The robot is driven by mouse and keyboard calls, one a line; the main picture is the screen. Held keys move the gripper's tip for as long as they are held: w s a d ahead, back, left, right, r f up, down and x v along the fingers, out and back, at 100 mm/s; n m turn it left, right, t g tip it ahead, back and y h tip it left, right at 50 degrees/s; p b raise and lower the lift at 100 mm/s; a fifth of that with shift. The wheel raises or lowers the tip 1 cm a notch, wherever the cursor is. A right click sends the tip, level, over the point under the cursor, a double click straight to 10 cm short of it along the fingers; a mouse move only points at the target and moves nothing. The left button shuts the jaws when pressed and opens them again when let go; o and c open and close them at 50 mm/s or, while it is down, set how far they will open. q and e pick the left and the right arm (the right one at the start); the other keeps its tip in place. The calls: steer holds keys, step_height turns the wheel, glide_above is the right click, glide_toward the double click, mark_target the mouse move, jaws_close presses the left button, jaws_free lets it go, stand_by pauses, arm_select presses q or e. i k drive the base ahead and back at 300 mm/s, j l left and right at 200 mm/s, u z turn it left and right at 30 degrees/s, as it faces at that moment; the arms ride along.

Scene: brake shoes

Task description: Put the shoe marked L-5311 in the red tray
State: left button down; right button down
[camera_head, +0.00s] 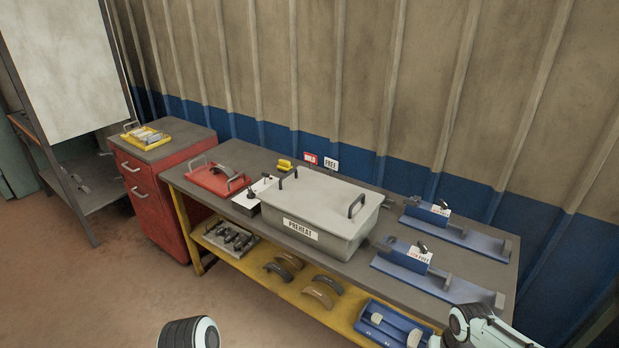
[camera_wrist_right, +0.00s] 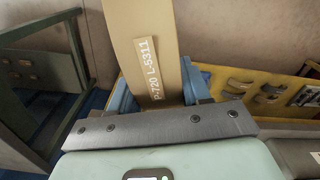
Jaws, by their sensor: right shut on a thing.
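The tan shoe (camera_wrist_right: 150,50) fills the upper middle of the right wrist view; its white label reads "P-720 L-5311". My right gripper (camera_wrist_right: 158,92) is shut on it, with a blue finger on each side. The shoe's far end runs out of the top of that view. In the head view the right gripper and this shoe are not seen, only my right arm at lower right. The red tray (camera_head: 206,181) lies on the bench's left part and has a dark curved piece in it. My left gripper is out of view; only a piece of my left arm shows at the bottom.
A grey lidded box marked PREHEAT (camera_head: 330,205) stands right of the red tray. Two blue fixtures (camera_head: 450,285) lie further right. The yellow lower shelf (camera_head: 262,258) holds curved shoes and a blue caddy (camera_head: 392,325). A red cabinet (camera_head: 150,195) with a yellow tray (camera_head: 163,140) stands left.

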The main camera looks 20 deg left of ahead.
mark_target(211, 184)
steer(key=u, duration=1.35)
steer(key=i+j+u, duration=0.1)
steer(key=i+u, duration=0.2)
steer(key=i, duration=2.55)
